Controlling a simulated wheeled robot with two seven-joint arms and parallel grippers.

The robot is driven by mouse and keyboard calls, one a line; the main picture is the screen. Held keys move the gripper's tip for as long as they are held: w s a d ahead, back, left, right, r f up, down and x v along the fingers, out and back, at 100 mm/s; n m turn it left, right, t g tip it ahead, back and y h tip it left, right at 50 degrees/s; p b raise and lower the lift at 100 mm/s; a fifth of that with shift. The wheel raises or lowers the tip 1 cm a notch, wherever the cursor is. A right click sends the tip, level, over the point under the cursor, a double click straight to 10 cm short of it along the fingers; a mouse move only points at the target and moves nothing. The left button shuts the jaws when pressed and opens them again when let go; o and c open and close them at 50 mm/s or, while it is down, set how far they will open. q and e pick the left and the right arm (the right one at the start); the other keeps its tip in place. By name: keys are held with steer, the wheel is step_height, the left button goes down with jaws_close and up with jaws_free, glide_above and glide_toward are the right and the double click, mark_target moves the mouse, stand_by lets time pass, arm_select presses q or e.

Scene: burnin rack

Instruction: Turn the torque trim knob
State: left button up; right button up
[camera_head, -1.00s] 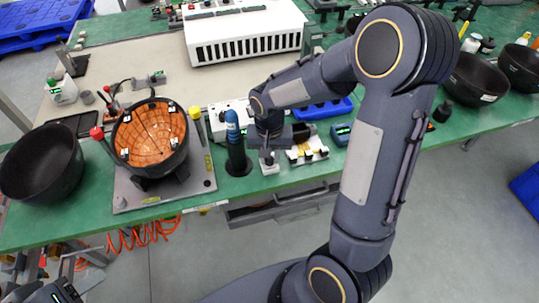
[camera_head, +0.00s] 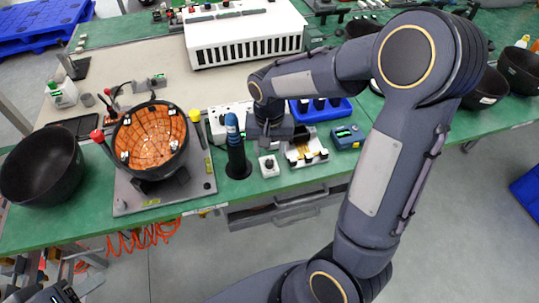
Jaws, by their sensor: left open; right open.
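A small white box with a dark knob on top (camera_head: 268,165) sits near the front edge of the green bench, right of a dark blue-topped cylinder tool (camera_head: 236,145). It looks like the trim knob, but its label is too small to read. My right gripper (camera_head: 270,138) points down just behind this box and appears apart from it. Its fingertips are hard to make out; it is open with nothing seen in it. My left gripper (camera_head: 58,292) shows only partly at the bottom left corner, open, away from the bench top.
A fixture holds an orange-lined black bowl (camera_head: 150,142) left of the cylinder tool. A black bowl (camera_head: 42,165) stands at the far left. A yellow-and-white holder (camera_head: 304,150), a blue tray (camera_head: 322,110) and a small blue device (camera_head: 347,136) are close on the right.

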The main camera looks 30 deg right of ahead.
mark_target(270, 162)
steer(key=shift+r, duration=1.7)
steer(key=s+a+r+n+t+y, duration=0.2)
steer(key=s+r, duration=0.1)
steer(key=s, duration=0.5)
steer(key=s+a+r+n+t+y, duration=0.1)
steer(key=s+a+r+n+t, duration=0.1)
steer(key=s, duration=0.7)
steer(key=shift+s+r+t+y, duration=0.2)
steer(key=shift+r+t+y, duration=0.2)
steer(key=shift+t, duration=0.4)
steer(key=shift+a, duration=0.1)
